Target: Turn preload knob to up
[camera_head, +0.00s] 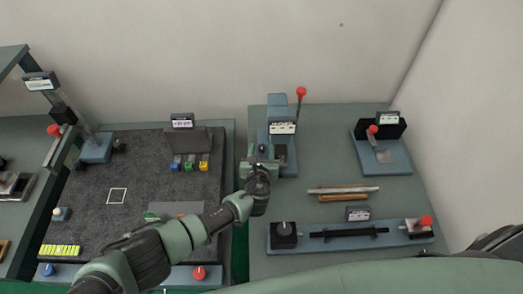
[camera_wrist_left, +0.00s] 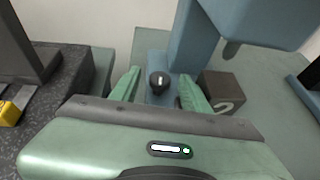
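A small round black knob (camera_wrist_left: 158,82) with a white pointer mark sits on the blue base of the middle fixture. In the left wrist view the mark runs roughly up and down the picture. The knob also shows in the head view (camera_head: 262,148), just beyond my left gripper (camera_head: 260,164). My left gripper is open, its two green fingers (camera_wrist_left: 161,75) spread on either side of the knob with gaps visible. I cannot tell how far above the knob the fingertips are. The label on the fixture (camera_head: 282,128) is too small to read. My right gripper is out of view.
A blue column (camera_wrist_left: 185,35) and a dark block (camera_wrist_left: 222,90) stand close to the fingers. A red-ball lever (camera_head: 301,92) rises behind. Rods (camera_head: 343,190) lie to the right. A grey mat (camera_head: 95,180) lies left.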

